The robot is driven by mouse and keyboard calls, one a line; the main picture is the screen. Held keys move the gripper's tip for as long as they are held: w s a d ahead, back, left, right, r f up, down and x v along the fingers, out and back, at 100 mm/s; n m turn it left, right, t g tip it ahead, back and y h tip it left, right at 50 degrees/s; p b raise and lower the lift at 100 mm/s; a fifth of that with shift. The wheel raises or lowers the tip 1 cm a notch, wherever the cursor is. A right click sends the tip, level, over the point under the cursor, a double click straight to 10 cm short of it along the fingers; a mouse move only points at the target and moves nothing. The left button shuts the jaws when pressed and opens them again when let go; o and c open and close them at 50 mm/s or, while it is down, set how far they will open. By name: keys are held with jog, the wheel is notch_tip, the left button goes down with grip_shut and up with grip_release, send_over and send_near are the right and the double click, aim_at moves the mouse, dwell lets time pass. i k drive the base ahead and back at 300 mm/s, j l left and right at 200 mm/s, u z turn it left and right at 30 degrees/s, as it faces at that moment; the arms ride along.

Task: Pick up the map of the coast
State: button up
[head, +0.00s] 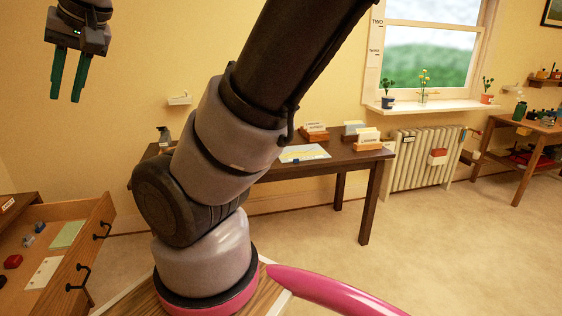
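A flat sheet that looks like the map of the coast (303,153), pale with blue and yellow areas, lies on the dark wooden desk (345,158) in the head view. A small dark item lies at its lower edge; I cannot tell what it is. My arm hides the desk's left-middle part and may cover some of the sheet's left side. My gripper (65,97), with two green fingers, hangs at the top left, far from the sheet. Its fingers are apart with nothing between them.
Card holders (367,139) stand on the desk behind and right of the sheet. An open drawer (70,250) with small items juts out at lower left. A radiator (423,160) stands under the window with potted plants. Carpet in front of the desk is clear.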

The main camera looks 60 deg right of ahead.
aim_at(294, 153)
jog(key=z, duration=2.15)
jog(key=i+j, duration=0.4)
jog(key=i, duration=0.15)
jog(key=i+j, duration=0.35)
jog(key=i, duration=0.2)
jog(key=i+j, duration=0.4)
jog(key=i, duration=0.2)
